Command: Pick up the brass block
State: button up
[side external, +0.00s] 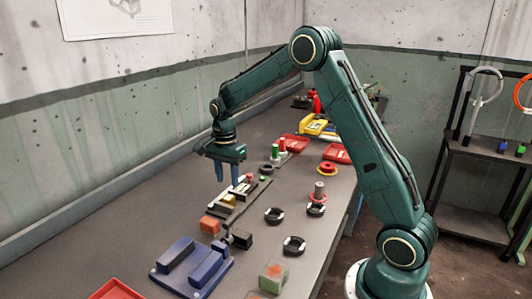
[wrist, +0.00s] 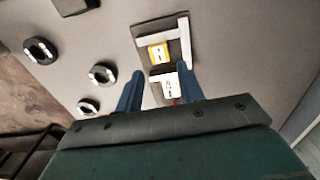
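A small yellow, brass-coloured block (side external: 229,200) with a pale label sits in a dark fixture with pale rails on the bench. It also shows in the wrist view (wrist: 153,53), just ahead of the fingertips. A white labelled block (wrist: 170,92) lies beside it in the same fixture and appears between my fingers in that view. My gripper (side external: 227,179) is open, its two blue fingers pointing down and apart, with nothing held. In the wrist view my gripper (wrist: 160,72) spans the fixture area. The fingertips appear above the fixture; the exact height cannot be told.
Black rings (side external: 273,215) lie to the fixture's right. A blue fixture (side external: 190,267), an orange-red block (side external: 209,225) and a black block (side external: 242,239) stand nearer the camera. Red trays (side external: 293,143) and a post with green and red cylinders (side external: 276,151) stand farther back. A wall runs along the left.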

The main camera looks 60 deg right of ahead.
aim_at(228, 197)
jog(key=shift+f, duration=1.35)
jog(key=shift+a+f, duration=0.1)
jog(key=shift+f, duration=2.5)
grip_shut()
